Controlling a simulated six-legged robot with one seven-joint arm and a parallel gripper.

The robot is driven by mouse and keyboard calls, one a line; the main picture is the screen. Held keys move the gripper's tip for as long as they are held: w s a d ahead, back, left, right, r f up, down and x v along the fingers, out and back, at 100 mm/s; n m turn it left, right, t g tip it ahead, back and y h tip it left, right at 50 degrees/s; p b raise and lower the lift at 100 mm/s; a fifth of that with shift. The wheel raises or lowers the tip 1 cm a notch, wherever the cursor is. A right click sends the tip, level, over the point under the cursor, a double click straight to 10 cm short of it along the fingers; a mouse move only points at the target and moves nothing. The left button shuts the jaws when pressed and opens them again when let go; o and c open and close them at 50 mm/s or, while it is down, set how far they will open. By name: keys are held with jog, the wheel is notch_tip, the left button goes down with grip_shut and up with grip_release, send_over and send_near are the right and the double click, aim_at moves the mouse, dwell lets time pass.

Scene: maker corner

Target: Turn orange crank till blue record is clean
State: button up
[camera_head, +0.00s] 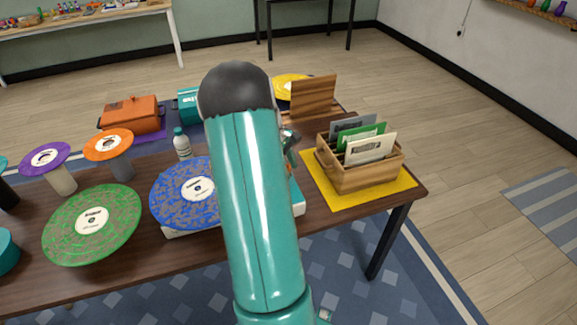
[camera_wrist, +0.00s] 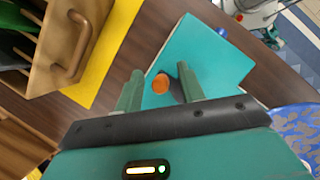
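The blue record (camera_head: 183,196) lies flat on a light base on the table, with grey-brown blotches over its blue surface. Part of it also shows at the right edge of the wrist view (camera_wrist: 298,125). The orange crank knob (camera_wrist: 160,84) stands at the edge of a teal plate (camera_wrist: 205,58) in the wrist view. My gripper (camera_wrist: 155,82) is open, with one green finger on each side of the knob; I cannot tell whether they touch it. In the head view my teal arm hides most of the crank and part of the record.
A wooden crate (camera_head: 362,178) with sleeves stands on a yellow mat (camera_head: 391,197) to the right. A green record (camera_head: 62,228), purple and orange records on stands, a bottle (camera_head: 182,145) and an orange box (camera_head: 131,113) are to the left.

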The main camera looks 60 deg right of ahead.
jog(key=shift+w, duration=0.1)
grip_shut()
